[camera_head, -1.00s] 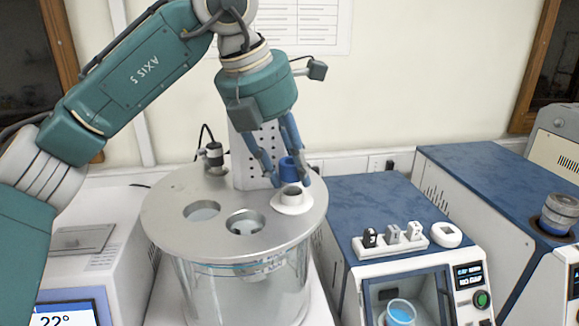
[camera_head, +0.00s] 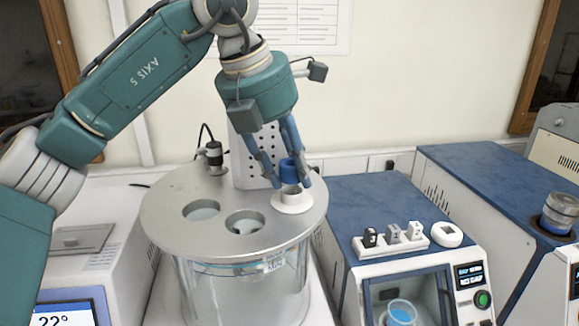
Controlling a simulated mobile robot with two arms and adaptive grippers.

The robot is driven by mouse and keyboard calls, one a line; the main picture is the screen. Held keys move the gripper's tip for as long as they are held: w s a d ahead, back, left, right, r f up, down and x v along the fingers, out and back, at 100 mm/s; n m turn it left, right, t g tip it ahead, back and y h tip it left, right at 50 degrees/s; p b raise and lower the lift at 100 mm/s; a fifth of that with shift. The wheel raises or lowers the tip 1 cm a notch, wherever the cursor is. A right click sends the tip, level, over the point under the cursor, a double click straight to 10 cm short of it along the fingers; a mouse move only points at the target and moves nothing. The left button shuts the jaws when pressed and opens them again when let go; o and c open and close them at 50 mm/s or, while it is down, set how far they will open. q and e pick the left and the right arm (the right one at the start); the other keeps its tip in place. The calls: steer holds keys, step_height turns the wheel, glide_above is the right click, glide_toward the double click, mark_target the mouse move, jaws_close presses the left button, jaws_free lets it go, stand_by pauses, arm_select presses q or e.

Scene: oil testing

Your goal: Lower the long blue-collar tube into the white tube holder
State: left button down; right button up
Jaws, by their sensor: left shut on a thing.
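My left gripper (camera_head: 287,183) is shut on the blue-collar tube, with its fingers on either side of the blue collar (camera_head: 289,171). The collar sits just above and behind the white tube holder (camera_head: 292,205), a round flanged piece on the right part of the round metal lid (camera_head: 170,217). The holder's dark opening shows at its top. Little of the tube below the collar shows; I cannot tell whether its lower end is inside the holder. My right gripper is not in view.
The lid tops a clear glass bath (camera_head: 245,298) and has two open holes at front and left. A small fitting (camera_head: 214,156) stands at its back. A perforated column (camera_head: 245,150) rises behind. A blue-topped instrument (camera_head: 365,205) stands close on the right.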

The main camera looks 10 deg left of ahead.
arm_select(q)
steer(key=shift+s+f+b, duration=0.2)
steer(key=shift+f+b, duration=0.35)
steer(key=shift+f, duration=0.2)
steer(key=shift+r+p, duration=0.25)
steer(key=shift+p, duration=0.1)
steer(key=shift+w+r+p, duration=0.2)
steer(key=shift+r+p, duration=0.15)
steer(key=shift+r, duration=0.3)
stand_by(0.3)
steer(key=shift+f+b, duration=0.4)
steer(key=shift+f, duration=0.1)
steer(key=shift+s+f, duration=0.15)
steer(key=shift+f, duration=0.1)
